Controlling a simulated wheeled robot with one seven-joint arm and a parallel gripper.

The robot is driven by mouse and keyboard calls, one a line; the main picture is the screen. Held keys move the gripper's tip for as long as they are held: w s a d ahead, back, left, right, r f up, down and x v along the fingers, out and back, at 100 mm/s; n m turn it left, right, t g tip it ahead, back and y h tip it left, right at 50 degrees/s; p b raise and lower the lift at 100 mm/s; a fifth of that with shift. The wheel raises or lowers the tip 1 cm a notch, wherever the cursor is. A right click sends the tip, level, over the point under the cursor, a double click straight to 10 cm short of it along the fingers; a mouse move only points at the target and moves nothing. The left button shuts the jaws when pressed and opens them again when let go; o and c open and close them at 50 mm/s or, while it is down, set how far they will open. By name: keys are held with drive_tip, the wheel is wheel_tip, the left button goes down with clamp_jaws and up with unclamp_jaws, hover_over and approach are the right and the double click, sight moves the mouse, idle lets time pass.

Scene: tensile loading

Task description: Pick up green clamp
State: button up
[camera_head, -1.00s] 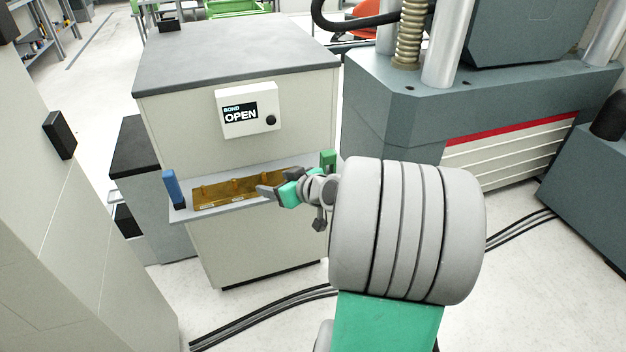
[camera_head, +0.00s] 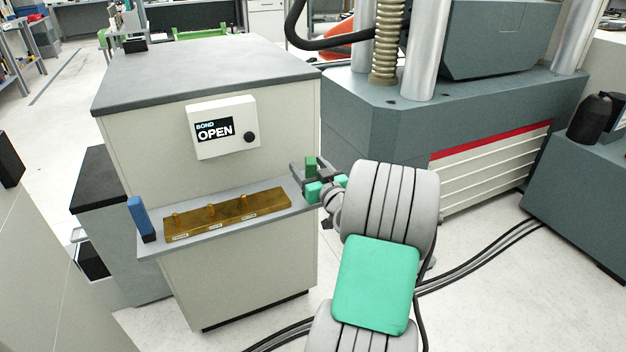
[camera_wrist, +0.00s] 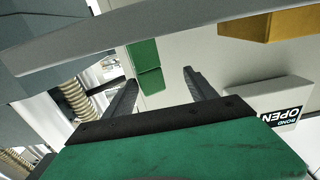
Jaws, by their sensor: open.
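The green clamp (camera_head: 311,164) stands at the right end of the grey shelf on the front of the white cabinet. In the wrist view the green clamp (camera_wrist: 147,62) shows as a two-part green block, in line with the gap between the fingers and closer to the left finger. My gripper (camera_wrist: 160,78) is open, with nothing gripped. In the head view my gripper (camera_head: 309,178) is at the shelf's right end, its dark fingers around or just in front of the clamp. I cannot tell whether they touch it.
A brass block (camera_head: 228,214) with several pegs lies along the shelf (camera_head: 150,250). A blue clamp (camera_head: 139,217) stands at the left end. A "BOND OPEN" box (camera_head: 222,128) sits above on the cabinet. A large grey machine (camera_head: 385,130) stands close on the right.

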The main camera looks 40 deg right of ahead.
drive_tip(key=shift+c, duration=0.4)
clamp_jaws()
idle(0.4)
